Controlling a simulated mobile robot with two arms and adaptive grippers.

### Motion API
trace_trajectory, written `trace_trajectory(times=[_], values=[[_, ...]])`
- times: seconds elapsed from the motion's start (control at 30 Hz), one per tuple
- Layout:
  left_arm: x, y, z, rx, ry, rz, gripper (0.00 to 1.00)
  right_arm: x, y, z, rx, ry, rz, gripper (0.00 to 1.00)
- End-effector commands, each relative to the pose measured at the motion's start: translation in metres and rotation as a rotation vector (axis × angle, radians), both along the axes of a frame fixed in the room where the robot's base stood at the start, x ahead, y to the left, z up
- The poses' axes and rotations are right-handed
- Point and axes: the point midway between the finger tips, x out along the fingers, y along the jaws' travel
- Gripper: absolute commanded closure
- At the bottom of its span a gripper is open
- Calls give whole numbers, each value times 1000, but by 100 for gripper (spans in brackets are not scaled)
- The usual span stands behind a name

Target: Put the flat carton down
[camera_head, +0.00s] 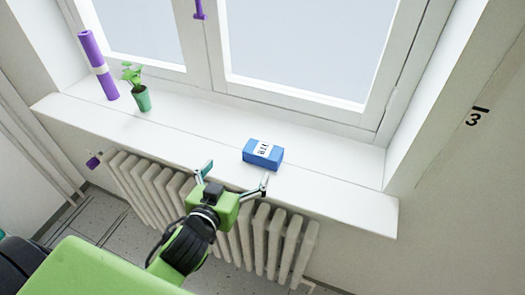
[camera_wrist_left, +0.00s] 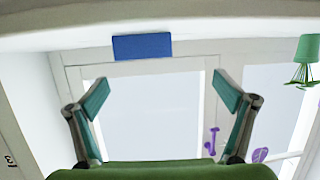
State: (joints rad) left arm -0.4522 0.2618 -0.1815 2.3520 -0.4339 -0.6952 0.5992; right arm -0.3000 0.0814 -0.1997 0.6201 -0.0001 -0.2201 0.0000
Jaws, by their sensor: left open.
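The flat carton (camera_head: 252,155) is a small blue box with a white label and dark lettering. It lies on the white window sill (camera_head: 330,193), near the sill's front edge. My left gripper (camera_head: 235,178) is open and empty, just in front of the sill and apart from the carton. In the left wrist view, which is upside down, the carton (camera_wrist_left: 141,46) shows its plain blue side beyond the two spread fingers (camera_wrist_left: 160,92). My right gripper is in neither view.
A green potted plant (camera_head: 142,101) and a purple roll (camera_head: 97,64) with a pale band stand on the sill at the left. A radiator (camera_head: 262,236) is below the sill, and the window (camera_head: 300,45) is behind. The sill right of the carton is clear.

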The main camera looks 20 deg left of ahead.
Motion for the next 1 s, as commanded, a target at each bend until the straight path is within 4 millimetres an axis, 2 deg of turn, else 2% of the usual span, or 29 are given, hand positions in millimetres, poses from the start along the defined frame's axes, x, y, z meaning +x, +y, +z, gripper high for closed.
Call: trace_trajectory(times=[0.1, 0.27, 0.37, 0.7, 1.0], values=[[-4, -13, 3, -1, 56, -53, 4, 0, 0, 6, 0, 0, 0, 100], [-5, -21, 0, 3, 88, -92, 4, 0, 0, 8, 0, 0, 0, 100], [5, -22, -3, 4, 90, -95, 4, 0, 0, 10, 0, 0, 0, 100], [60, -24, -25, 3, 90, -94, 4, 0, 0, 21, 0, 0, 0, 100], [77, -25, -32, 2, 90, -93, 4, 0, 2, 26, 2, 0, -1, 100]])
